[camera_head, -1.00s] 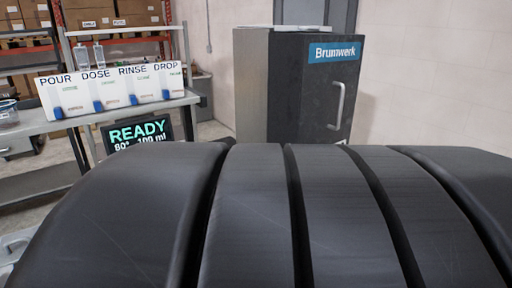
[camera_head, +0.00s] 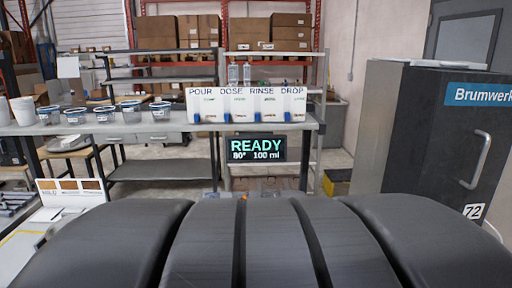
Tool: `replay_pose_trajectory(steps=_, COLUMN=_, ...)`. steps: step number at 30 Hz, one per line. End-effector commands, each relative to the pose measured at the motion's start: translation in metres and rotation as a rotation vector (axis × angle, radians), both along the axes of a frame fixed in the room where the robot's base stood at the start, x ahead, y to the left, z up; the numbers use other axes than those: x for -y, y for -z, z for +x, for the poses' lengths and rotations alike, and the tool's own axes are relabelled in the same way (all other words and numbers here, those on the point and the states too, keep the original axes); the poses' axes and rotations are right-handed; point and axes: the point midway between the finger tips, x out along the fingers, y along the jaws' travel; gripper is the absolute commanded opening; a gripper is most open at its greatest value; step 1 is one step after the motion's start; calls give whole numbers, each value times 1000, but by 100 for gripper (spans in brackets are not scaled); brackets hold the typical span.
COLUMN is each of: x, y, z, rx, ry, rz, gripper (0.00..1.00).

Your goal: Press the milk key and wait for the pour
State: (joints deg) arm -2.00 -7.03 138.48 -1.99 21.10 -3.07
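A small dark display (camera_head: 256,149) reads READY, 80° and 100 ml, and hangs at the front edge of a long grey shelf. A white dispenser panel (camera_head: 247,104) stands above it, with sections labelled POUR, DOSE, RINSE and DROP and blue parts at its lower edge. I cannot make out a key marked milk in this view. A dark cabinet (camera_head: 430,140) marked Brumwerk, with a pale handle and a 72 label, stands at the right. My gripper is not in view; a large dark ribbed part of my own body fills the bottom.
The grey shelf (camera_head: 150,128) holds several lidded tubs (camera_head: 131,112) and white cups (camera_head: 23,110) at the left. A white card with brown swatches (camera_head: 70,194) stands at the lower left. Racks with cardboard boxes (camera_head: 250,33) stand behind. Floor shows between shelf and cabinet.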

Motion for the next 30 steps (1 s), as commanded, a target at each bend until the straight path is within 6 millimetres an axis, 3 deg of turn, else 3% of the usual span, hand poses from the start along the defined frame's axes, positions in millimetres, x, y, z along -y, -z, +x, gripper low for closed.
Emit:
replay_pose_trajectory(steps=5, x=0, y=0, z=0, rx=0, ry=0, rz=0, gripper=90)
replay_pose_trajectory(steps=6, x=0, y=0, z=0, rx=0, ry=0, rz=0, gripper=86)
replay_pose_trajectory(steps=19, x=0, y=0, z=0, rx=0, ry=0, rz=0, gripper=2)
replay_pose_trajectory(steps=30, x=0, y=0, z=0, rx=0, ry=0, rz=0, gripper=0)
